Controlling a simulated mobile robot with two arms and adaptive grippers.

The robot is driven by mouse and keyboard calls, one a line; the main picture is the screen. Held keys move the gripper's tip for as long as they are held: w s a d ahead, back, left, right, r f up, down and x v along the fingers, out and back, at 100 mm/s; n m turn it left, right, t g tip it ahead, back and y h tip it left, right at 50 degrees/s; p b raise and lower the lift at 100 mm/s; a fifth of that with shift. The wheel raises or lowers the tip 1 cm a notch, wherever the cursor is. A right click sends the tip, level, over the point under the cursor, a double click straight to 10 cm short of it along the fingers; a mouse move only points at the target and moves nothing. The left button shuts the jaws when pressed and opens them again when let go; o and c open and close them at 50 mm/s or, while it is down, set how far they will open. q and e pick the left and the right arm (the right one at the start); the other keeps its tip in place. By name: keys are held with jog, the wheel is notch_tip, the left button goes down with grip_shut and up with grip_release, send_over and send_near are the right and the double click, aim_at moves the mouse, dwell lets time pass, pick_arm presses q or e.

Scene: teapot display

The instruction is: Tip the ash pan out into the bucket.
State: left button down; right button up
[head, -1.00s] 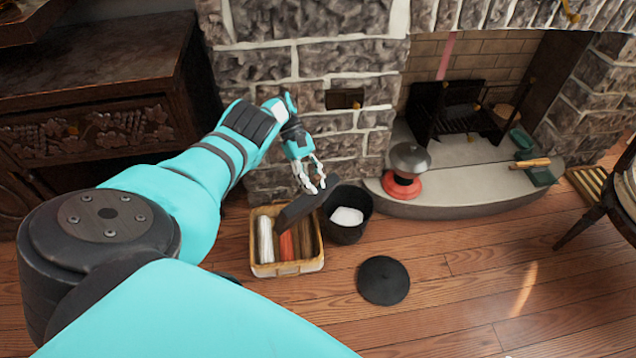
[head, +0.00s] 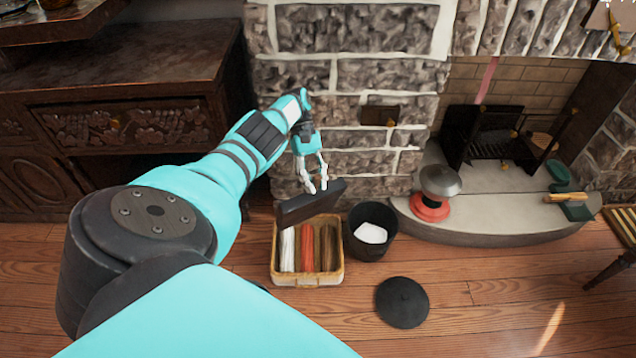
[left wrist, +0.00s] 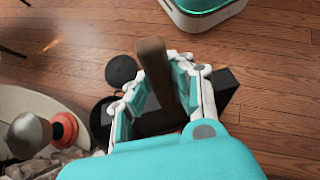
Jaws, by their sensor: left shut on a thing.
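The ash pan (head: 310,206) is a dark, shallow box held in the air above the basket, left of the bucket, slightly slanted with its right end higher. My left gripper (head: 317,187) is shut on it from above. In the left wrist view a brown wooden handle (left wrist: 153,65) stands between the fingers, with dark pan (left wrist: 226,88) showing beside them. The inside of the pan is hidden. The black bucket (head: 358,246) stands on the floor with something white inside; it is partly covered in the left wrist view. My right gripper is out of view.
A basket (head: 308,280) with white, red and brown contents stands directly left of the bucket. A round black lid (head: 402,302) lies on the floor in front. The stone hearth (head: 470,222) holds a grey-topped red object (head: 430,207). A wooden cabinet (head: 120,90) stands left.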

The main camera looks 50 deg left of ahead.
pick_arm(q)
jog(key=shift+a+r, duration=0.15)
jog(key=shift+r, duration=0.05)
jog(key=shift+s+a+r+m+g, duration=0.3)
jog(key=shift+s+a+r+m, duration=0.15)
jog(key=shift+a+r, duration=0.2)
jog(key=shift+s, duration=0.1)
jog(key=shift+s+r, duration=0.1)
jog(key=shift+r, duration=0.05)
jog(key=shift+a+r+m+y, duration=0.1)
jog(key=shift+r+m+y, duration=0.05)
jog(key=shift+m+y, duration=0.15)
